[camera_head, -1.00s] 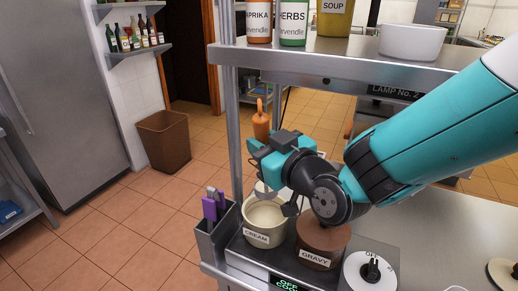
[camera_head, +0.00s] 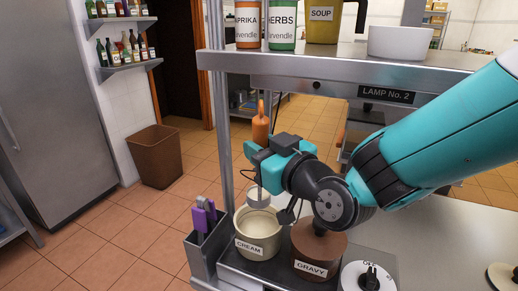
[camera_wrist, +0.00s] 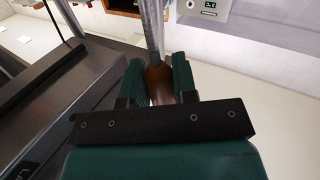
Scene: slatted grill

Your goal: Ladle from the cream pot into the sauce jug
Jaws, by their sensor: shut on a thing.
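My gripper (camera_head: 259,158) is shut on the ladle's orange-brown handle (camera_head: 260,126), whose end sticks up above the jaws. In the wrist view the handle (camera_wrist: 158,84) sits between the two green fingers, with a steel shaft beyond. The ladle's pale bowl (camera_head: 258,197) hangs at the mouth of the cream pot (camera_head: 259,247), toward its back rim. The pot is cream coloured, labelled CREAM, and pale inside. I cannot tell whether the ladle bowl holds cream. I cannot make out a sauce jug in either view.
A steel holder (camera_head: 203,252) with purple-handled tools is at left. A shelf (camera_head: 350,72) with jars and a white bowl (camera_head: 405,42) runs above. The right counter looks mostly clear.

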